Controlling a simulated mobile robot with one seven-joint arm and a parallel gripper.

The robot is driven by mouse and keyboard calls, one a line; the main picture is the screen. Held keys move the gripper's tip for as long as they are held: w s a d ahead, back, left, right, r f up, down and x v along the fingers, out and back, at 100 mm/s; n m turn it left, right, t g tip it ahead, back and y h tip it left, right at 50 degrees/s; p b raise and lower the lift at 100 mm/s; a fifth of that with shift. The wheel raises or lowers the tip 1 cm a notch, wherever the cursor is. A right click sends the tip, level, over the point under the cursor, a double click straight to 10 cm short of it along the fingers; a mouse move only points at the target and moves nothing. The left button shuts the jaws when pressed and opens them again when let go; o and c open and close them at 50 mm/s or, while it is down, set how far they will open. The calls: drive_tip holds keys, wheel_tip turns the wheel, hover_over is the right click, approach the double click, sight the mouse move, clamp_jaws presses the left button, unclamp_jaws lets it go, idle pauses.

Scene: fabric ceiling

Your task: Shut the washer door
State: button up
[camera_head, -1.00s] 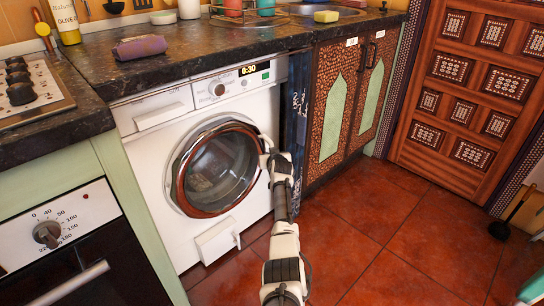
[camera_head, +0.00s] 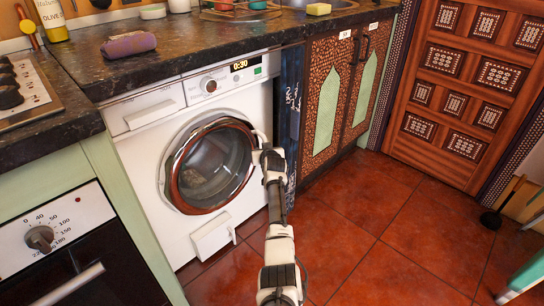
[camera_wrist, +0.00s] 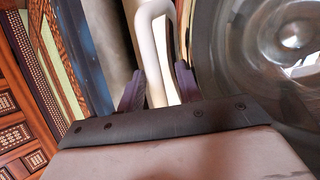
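The white washer (camera_head: 150,185) stands under the dark counter. Its round door (camera_head: 211,166), with a brown rim and glass, is on its front; I cannot tell whether the door sits flush or slightly ajar. My gripper (camera_head: 259,147) is at the door's right edge in the head view, its fingertips too small to make out there. In the wrist view, my gripper (camera_wrist: 162,88) has its two dark fingers apart, with a pale curved bar (camera_wrist: 155,50) between and beyond them. The door glass (camera_wrist: 285,40) is at the right. Contact is unclear.
A brown cabinet with green panels (camera_head: 328,108) stands right of the washer, and an oven (camera_head: 75,255) at the left. The dark counter (camera_head: 180,45) holds a purple roll (camera_head: 129,44). The red tiled floor (camera_head: 370,240) is mostly clear.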

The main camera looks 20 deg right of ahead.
drive_tip(key=p+v, duration=0.3)
drive_tip(key=v, duration=0.9)
drive_tip(key=shift+s+d, duration=0.3)
drive_tip(key=shift+d, duration=0.25)
